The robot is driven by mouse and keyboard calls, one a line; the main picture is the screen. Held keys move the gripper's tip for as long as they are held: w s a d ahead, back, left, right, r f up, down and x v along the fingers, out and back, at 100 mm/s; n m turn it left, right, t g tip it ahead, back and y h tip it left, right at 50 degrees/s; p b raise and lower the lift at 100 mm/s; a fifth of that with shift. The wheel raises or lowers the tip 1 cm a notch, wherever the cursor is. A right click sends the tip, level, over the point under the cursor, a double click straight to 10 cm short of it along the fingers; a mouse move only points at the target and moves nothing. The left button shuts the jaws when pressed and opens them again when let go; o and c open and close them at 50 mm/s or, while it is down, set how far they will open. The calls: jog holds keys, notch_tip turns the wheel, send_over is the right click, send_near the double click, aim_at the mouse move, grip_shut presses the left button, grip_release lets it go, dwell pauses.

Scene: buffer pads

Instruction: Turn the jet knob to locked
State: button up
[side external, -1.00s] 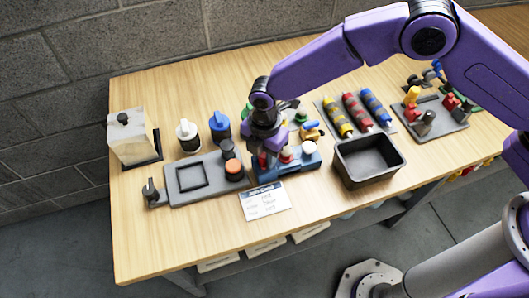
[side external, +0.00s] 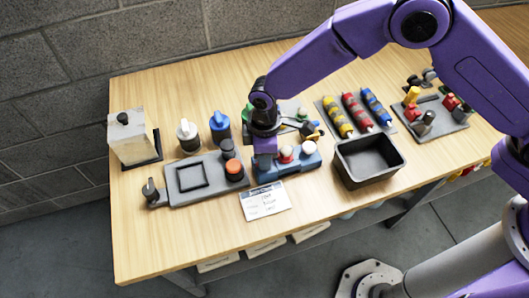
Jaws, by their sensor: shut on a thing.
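A small black knob (side external: 150,190) with an upright handle stands on a dark base at the left of the bench. It is the likeliest jet knob in view, but I cannot read any locked mark. My gripper (side external: 265,158) is well to its right, pointing down over the left end of a blue block (side external: 296,166). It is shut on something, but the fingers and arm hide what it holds.
A grey pad (side external: 205,190) with a square frame and an orange-topped button (side external: 234,168) lies between the knob and my gripper. A black bin (side external: 370,160) stands right of the blue block. A printed card (side external: 265,202) lies in front. White and blue bottles stand behind the pad.

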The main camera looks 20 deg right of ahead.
jog(key=m, duration=0.3)
jog(key=shift+o, duration=1)
jog(key=shift+m, duration=1.5)
jog(key=o, duration=0.9)
jog(key=shift+c, duration=0.2)
notch_tip(320, 180, up, 18)
jog(key=shift+f, duration=0.25)
